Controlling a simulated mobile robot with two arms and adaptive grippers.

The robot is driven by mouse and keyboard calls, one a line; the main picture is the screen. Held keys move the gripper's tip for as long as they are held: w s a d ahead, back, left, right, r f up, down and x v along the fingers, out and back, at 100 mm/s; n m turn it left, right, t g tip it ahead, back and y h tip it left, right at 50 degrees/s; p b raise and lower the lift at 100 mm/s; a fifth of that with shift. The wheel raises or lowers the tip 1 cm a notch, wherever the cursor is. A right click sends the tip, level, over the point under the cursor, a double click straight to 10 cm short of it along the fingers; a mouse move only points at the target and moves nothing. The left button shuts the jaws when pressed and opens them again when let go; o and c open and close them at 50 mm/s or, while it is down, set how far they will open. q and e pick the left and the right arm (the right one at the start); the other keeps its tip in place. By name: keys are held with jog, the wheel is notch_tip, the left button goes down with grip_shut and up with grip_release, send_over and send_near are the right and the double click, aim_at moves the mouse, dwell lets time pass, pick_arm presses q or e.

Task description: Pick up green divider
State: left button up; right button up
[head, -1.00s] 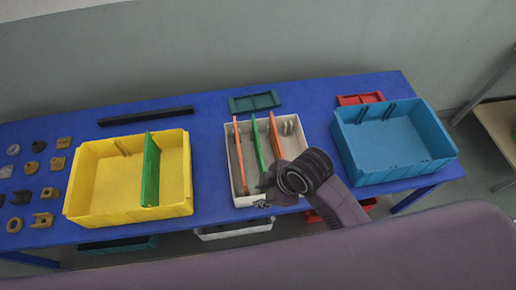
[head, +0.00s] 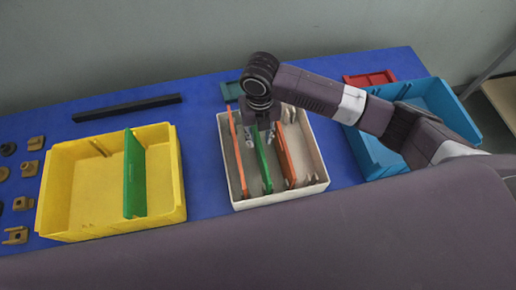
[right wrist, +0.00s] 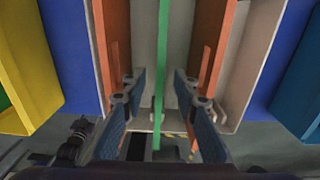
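A green divider (head: 263,163) stands upright in the white bin (head: 282,195), between two orange dividers (head: 237,155) (head: 286,157). My right gripper (head: 260,138) points down over the white bin, at the divider's far part. In the right wrist view the green divider (right wrist: 161,60) runs between the two spread fingers of my right gripper (right wrist: 158,85), with a gap on each side. Another green divider (head: 134,175) stands in the yellow bin (head: 80,180). My left gripper is not in view.
A blue bin (head: 367,160) stands to the right, partly behind my right arm. A black bar (head: 127,107) lies behind the yellow bin. A red tray (head: 369,78) and a dark green tray (head: 231,92) lie at the back. Small brown parts (head: 31,168) lie at the left.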

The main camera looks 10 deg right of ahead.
jog(key=shift+f, duration=0.4)
notch_tip(320, 180, down, 6)
jog(key=shift+w+p, duration=0.15)
jog(key=shift+p, duration=1.05)
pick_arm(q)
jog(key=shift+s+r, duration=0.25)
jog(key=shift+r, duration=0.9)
pick_arm(e)
jog(key=shift+f, duration=0.4)
jog(key=shift+c, duration=0.3)
grip_shut()
